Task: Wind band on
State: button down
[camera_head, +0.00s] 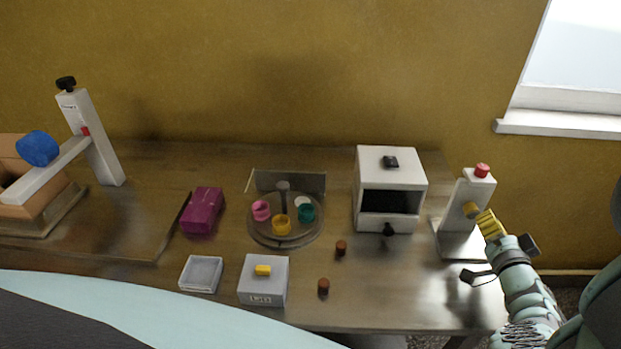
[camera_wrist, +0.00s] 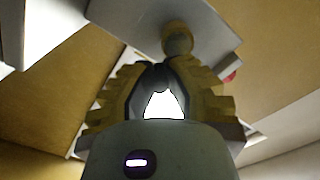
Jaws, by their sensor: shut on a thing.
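A white stand (camera_head: 462,233) with a red button (camera_head: 482,170) on top is at the right end of the table. A yellow knob (camera_head: 470,209) sticks out of its side facing my arm. My gripper (camera_head: 483,216), with yellow fingers, is at this knob and shut on it. In the wrist view, the fingers (camera_wrist: 160,76) close in below the knob (camera_wrist: 177,40), which stands out from a pale face of the stand (camera_wrist: 160,15). Dark fingertips hide where they touch. I cannot make out a band.
A white box (camera_head: 392,165) with a dark opening stands left of the stand. Further left are a round turntable (camera_head: 284,235) with coloured cups, a magenta block (camera_head: 202,211), a tray (camera_head: 201,273), a switch box (camera_head: 264,291) and two brown pieces (camera_head: 341,248).

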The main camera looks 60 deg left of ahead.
aim_at(464, 225)
jog(key=shift+f+m+b, duration=0.2)
jog(key=shift+m+b, duration=0.2)
jog(key=shift+b, duration=0.6)
